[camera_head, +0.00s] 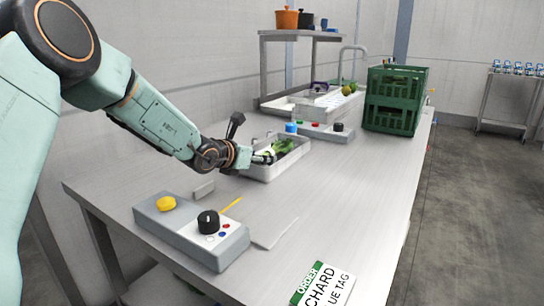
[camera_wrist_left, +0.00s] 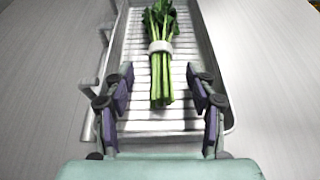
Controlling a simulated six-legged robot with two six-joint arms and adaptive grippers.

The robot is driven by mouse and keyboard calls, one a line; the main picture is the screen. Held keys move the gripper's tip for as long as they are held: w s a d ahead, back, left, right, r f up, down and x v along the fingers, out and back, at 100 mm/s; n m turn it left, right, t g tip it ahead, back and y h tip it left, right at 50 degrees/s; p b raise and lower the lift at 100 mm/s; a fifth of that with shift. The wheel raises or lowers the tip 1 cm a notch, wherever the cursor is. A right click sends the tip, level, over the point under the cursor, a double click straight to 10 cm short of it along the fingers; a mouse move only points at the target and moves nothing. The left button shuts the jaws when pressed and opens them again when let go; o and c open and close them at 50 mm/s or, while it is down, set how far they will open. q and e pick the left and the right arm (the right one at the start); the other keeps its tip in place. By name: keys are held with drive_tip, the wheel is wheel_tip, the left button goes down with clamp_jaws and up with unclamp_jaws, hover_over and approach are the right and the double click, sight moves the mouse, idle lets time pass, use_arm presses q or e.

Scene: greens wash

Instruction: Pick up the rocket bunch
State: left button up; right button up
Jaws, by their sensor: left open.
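A green leafy bunch (camera_wrist_left: 162,60) with a white band around its stems lies in a white ribbed tray (camera_wrist_left: 200,25). In the left wrist view its stem ends point toward my left gripper (camera_wrist_left: 160,98). The gripper is open, with one finger on each side of the stem ends and gaps between. I cannot tell its height above the bunch. In the head view the bunch (camera_head: 284,146) shows in the tray (camera_head: 262,173), partly hidden by my left gripper (camera_head: 268,157). I cannot tell from its look whether it is rocket. My right gripper is not in view.
A grey control box (camera_head: 192,231) with a yellow button and black knob stands at the table's front. Another control box (camera_head: 325,132) stands behind the tray. Green crates (camera_head: 395,100) stand at the right back. An order tag (camera_head: 322,285) lies near the front edge.

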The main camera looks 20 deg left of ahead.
use_arm(q)
drive_tip(key=shift+w+f, duration=0.3)
drive_tip(key=shift+w, duration=0.25)
drive_tip(key=shift+w+d, duration=0.2)
drive_tip(key=shift+w, duration=0.1)
drive_tip(key=shift+c, duration=0.4)
clamp_jaws()
